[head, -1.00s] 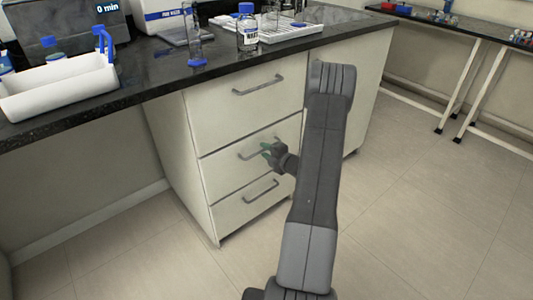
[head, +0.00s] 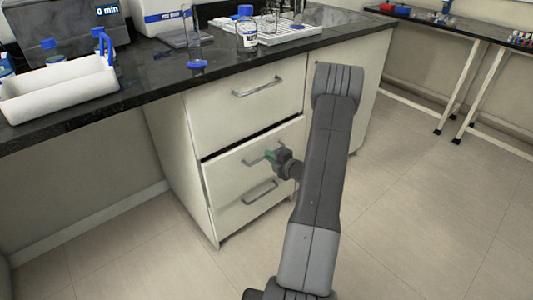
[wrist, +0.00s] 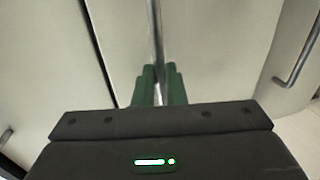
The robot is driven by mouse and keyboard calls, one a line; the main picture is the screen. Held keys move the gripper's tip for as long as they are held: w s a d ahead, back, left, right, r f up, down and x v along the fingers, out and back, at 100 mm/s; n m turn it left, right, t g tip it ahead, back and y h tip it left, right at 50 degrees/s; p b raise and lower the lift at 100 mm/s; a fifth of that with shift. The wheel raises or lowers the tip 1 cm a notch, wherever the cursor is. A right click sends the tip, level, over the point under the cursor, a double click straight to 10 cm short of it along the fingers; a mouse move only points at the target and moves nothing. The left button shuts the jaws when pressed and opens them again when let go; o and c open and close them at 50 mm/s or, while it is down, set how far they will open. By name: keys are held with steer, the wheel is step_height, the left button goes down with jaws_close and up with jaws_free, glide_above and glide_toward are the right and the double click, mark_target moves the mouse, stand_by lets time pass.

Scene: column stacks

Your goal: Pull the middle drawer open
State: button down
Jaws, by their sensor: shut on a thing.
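The middle drawer (head: 228,173) of the white cabinet stands slightly open in the head view, with a dark gap along its top edge. Its grey bar handle (head: 252,160) is partly hidden by my gripper (head: 271,157). In the wrist view, the green fingers of my gripper (wrist: 159,85) are shut on the handle (wrist: 156,35), which runs up the picture between them. The dark gap (wrist: 100,45) shows left of the drawer front. My arm crosses in front of the cabinet's right part.
The top drawer (head: 235,115) and the bottom drawer (head: 240,205), each with a bar handle, look shut. A black counter (head: 150,80) above holds a white tray (head: 60,92), bottles and a rack. Open tiled floor (head: 420,220) lies to the right.

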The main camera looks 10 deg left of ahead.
steer(key=f+p+v, duration=0.2)
steer(key=f+v, duration=0.1)
steer(key=v, duration=1.2)
steer(key=d+f+p+v, duration=0.1)
steer(key=f+p+v, duration=0.2)
steer(key=v, duration=1.2)
steer(key=shift+s+d+f, duration=0.2)
steer(key=shift+s+d, duration=0.05)
steer(key=shift+s, duration=0.25)
steer(key=c, duration=1.5)
jaws_free()
steer(key=p+v, duration=0.2)
steer(key=v, duration=1.1)
steer(key=shift+s+d, duration=0.2)
steer(key=shift+d, duration=0.15)
steer(key=shift+a, duration=0.1)
steer(key=b+x, duration=0.2)
steer(key=x, duration=1.1)
steer(key=shift+w+a, duration=0.25)
steer(key=shift+a, duration=0.05)
